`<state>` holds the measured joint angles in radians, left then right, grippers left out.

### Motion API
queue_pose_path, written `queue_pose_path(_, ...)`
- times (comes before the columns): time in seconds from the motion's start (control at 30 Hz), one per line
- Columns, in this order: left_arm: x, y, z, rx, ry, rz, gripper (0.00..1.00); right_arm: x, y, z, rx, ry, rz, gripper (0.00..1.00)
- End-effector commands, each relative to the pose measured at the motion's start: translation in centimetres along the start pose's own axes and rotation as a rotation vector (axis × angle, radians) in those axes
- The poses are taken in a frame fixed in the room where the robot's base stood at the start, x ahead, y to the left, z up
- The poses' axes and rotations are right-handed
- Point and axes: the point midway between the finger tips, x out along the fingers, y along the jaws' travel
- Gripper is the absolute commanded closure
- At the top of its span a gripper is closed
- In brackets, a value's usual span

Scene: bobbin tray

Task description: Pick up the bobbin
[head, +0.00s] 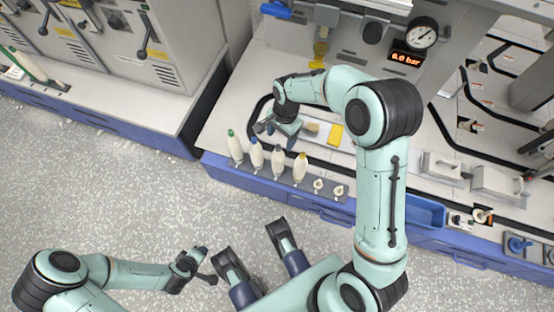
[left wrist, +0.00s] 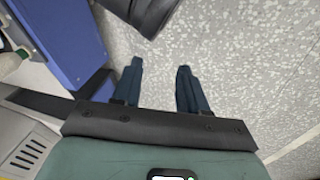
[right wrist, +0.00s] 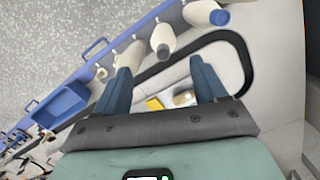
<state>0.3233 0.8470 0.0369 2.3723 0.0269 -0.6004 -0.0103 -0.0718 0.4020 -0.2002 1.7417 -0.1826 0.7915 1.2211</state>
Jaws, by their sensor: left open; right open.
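Several cream bobbins stand in a row on a grey strip at the bench's front edge: a green-tipped bobbin (head: 235,148), a blue-tipped bobbin (head: 257,156), a grey-tipped bobbin (head: 278,160) and an orange-tipped bobbin (head: 300,168). My right gripper (head: 264,127) is open and empty, just behind the row. In the right wrist view its fingers (right wrist: 160,68) are spread, with the grey-tipped bobbin (right wrist: 164,38) ahead between them and the blue-tipped bobbin (right wrist: 203,14) beyond to the right. My left gripper (head: 208,264) is open and empty over the floor; its spread fingers show in the left wrist view (left wrist: 160,67).
Behind the row lies a white tray (head: 316,143) with a yellow block (head: 335,134) and a brown piece. Two small empty pegs (head: 328,187) continue the strip rightward. A blue bin (head: 425,211) and a gauge (head: 422,32) are further right. The speckled floor (head: 130,180) is open.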

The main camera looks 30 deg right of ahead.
Motion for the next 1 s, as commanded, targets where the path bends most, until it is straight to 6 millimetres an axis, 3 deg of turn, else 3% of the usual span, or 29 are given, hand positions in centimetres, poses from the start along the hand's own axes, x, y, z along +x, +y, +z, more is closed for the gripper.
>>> queue_pose_path(0.1,1.0,-0.7,0.2,-0.006,-0.005,-0.010,0.57,2.5,0.1,0.0,0.000,-0.001,0.003,0.29)
queue_pose_path(0.47,2.0,-2.0,1.9,-0.019,-0.057,-0.034,0.57,4.8,-0.1,0.0,-0.001,-0.001,0.001,0.29)
queue_pose_path(0.73,3.7,-4.3,4.9,-0.043,-0.150,-0.075,0.57,8.6,-0.4,-0.1,-0.001,-0.002,0.003,0.29)
queue_pose_path(1.0,3.6,-4.5,5.2,-0.046,-0.161,-0.079,0.57,8.9,-0.5,0.0,-0.002,-0.001,0.000,0.29)
